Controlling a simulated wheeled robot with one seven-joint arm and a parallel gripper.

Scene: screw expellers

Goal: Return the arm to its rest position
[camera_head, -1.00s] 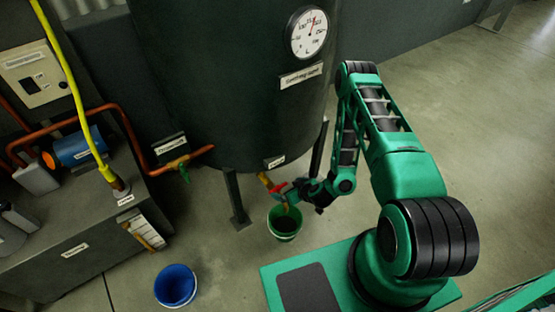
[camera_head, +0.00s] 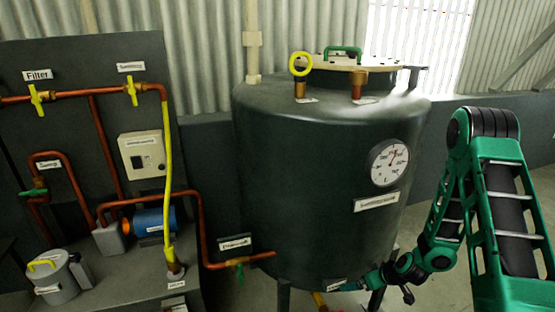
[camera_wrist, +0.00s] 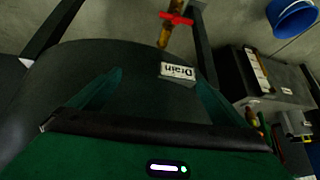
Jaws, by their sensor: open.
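My green arm (camera_head: 500,215) reaches down the right side of the dark tank (camera_head: 300,180) in the head view. My gripper (camera_wrist: 158,78) is open, with its two green fingers spread and nothing between them in the wrist view. The gripper end (camera_head: 350,286) is low by the tank's bottom edge in the head view, partly cut off by detail and shade. The drain valve's red handle (camera_wrist: 176,18) shows beyond the fingers, apart from them. The white Drain label (camera_wrist: 178,72) is on the dark tank surface between the fingers.
A blue bucket (camera_wrist: 295,18) stands on the floor. The tank carries a round gauge (camera_head: 389,163). At left are copper pipes with yellow valves (camera_head: 131,90), a blue pump (camera_head: 153,221) and a grey canister (camera_head: 54,276). Tank legs (camera_head: 284,298) stand near my gripper.

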